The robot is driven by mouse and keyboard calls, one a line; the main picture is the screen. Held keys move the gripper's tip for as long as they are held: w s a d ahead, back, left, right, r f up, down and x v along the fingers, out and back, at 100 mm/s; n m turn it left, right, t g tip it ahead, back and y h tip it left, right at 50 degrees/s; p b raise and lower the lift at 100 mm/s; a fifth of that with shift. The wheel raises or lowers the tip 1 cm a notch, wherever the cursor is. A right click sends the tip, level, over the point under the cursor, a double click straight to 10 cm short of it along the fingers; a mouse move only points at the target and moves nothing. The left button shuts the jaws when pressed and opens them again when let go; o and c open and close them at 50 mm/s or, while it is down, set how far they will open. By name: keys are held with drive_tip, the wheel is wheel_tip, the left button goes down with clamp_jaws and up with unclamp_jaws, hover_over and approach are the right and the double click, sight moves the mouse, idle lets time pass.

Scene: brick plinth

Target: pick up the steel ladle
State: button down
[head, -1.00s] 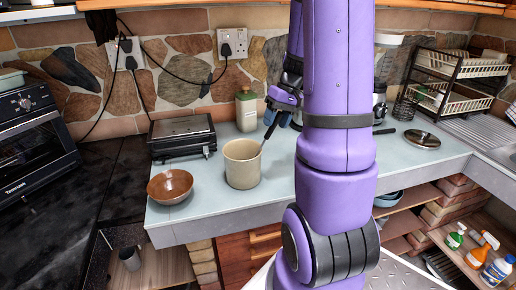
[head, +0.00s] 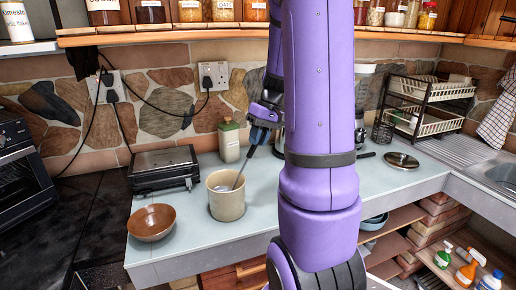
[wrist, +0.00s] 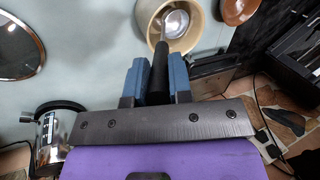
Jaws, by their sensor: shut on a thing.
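The steel ladle (head: 240,176) leans in a cream crock (head: 227,203) on the pale counter. Its dark handle rises out of the crock to the upper right. In the wrist view the ladle's shiny bowl (wrist: 176,23) lies inside the crock (wrist: 187,42). My gripper (wrist: 159,75) is shut on the ladle's black handle, with a blue finger on each side. In the head view my gripper (head: 262,125) is above and to the right of the crock, partly hidden by my purple arm.
A brown bowl (head: 151,222) stands left of the crock, with a black grill (head: 164,168) behind it. A green-lidded jar (head: 229,139) is behind the crock. A lid (head: 401,161) and dish rack (head: 430,102) are at right. A jar shelf (head: 200,31) hangs above.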

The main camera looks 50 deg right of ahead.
wheel_tip(320, 180, up, 14)
idle(0.5)
